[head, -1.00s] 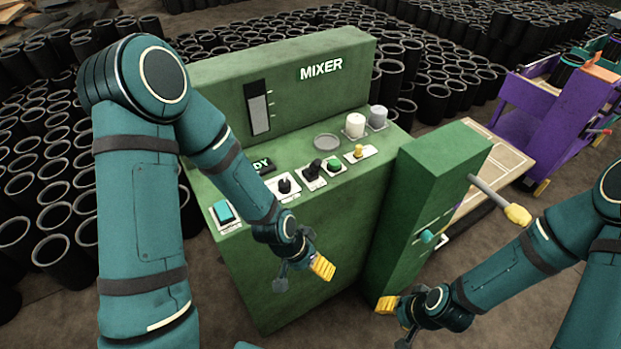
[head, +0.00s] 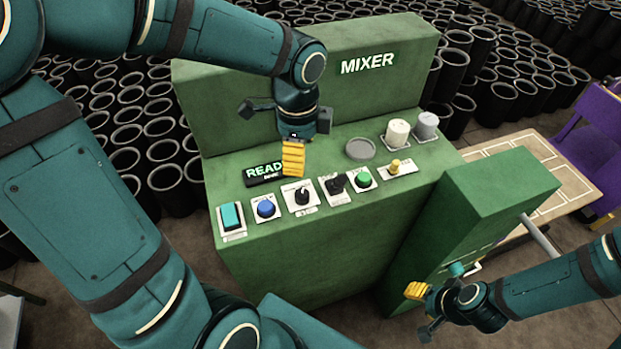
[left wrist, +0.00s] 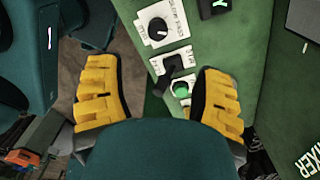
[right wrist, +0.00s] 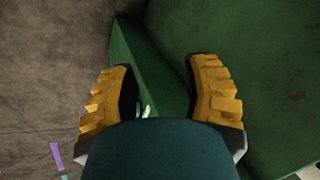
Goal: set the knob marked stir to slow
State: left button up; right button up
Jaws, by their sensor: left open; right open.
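The black round knob (head: 302,196) sits on a white plate on the mixer's sloping panel. It also shows in the left wrist view (left wrist: 158,29), where lettering beside it seems to read slow and fast; its name label is too small to read surely. A white pointer mark is on the knob, its exact setting unclear. My left gripper (head: 292,157) is open and empty above the panel, just behind the knob in the head view. In the left wrist view its yellow fingers (left wrist: 160,98) are spread, with the knob beyond them. My right gripper (head: 418,291) is open and empty, low by the green side cabinet.
A black lever switch (head: 336,184), green button (head: 364,177) and yellow toggle (head: 396,168) are right of the knob. A blue button (head: 265,208) and teal rocker (head: 231,217) are left. A lit READY display (head: 265,172) is behind. The side cabinet (head: 480,205) rises at right.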

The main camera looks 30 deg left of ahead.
aim_at(300, 193)
pick_arm(q)
jog(key=f+b, duration=0.1)
jog(key=f, duration=0.6)
jog(key=f+b, duration=0.2)
jog(key=f, duration=0.4)
jog(key=shift+s+f+b, duration=0.2)
jog(key=shift+f+b, duration=0.1)
jog(key=shift+f, duration=0.05)
pick_arm(e)
jog(key=f, duration=0.1)
jog(key=s+f, duration=0.1)
jog(key=f, duration=0.1)
jog(key=shift+s+a+f, duration=0.1)
jog(key=shift+s+f, duration=0.15)
jog(key=shift+f, duration=0.1)
pick_arm(q)
grip_shut()
